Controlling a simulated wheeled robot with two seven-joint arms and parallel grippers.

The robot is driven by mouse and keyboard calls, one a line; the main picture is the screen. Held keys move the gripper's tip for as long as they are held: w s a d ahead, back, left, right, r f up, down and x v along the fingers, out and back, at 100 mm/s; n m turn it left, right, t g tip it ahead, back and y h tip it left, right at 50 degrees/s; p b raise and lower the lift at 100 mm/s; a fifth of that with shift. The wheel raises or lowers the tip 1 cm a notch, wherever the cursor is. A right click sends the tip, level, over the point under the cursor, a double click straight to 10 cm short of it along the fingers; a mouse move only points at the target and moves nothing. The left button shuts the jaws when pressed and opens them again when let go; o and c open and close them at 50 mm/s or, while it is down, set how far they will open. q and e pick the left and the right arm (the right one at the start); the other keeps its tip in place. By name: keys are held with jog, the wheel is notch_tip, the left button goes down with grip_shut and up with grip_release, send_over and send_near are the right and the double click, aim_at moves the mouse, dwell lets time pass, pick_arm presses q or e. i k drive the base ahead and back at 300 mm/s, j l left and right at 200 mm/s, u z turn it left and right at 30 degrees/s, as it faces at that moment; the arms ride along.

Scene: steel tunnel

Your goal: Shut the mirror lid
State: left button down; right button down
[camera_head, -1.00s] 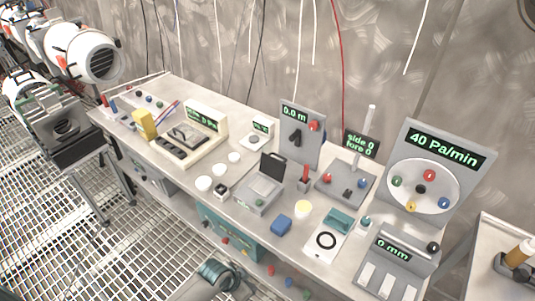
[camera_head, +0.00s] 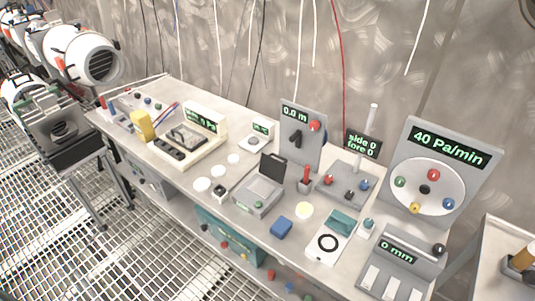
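A grey box (camera_head: 254,199) with a dark lid (camera_head: 273,170) stands near the middle of the bench; I take this to be the mirror lid. The lid is raised and stands up from the back edge of the box, open. The top of the box is uncovered, with a lighter panel and a small green spot near the front. Nothing is touching the lid. I cannot make out either of my grippers in the head view.
Around the box are white discs (camera_head: 202,185), a blue block (camera_head: 281,228), a red-handled lever (camera_head: 306,178) and an upright 0.0 m panel (camera_head: 301,134). A white plate with a black ring (camera_head: 328,243) lies to the right. White machinery (camera_head: 88,58) stands at far left.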

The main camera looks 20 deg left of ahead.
aim_at(275, 169)
jog(key=i+j, duration=0.1)
jog(key=j, duration=0.35)
jog(key=i+j, duration=0.15)
jog(key=j, duration=0.3)
jog(key=i+j, duration=0.1)
jog(key=j, duration=0.35)
jog(key=i+j+z, duration=0.1)
jog(key=j, duration=0.35)
jog(key=i+j, duration=0.1)
jog(key=j, duration=0.35)
jog(key=i+j, duration=0.1)
jog(key=j, duration=0.4)
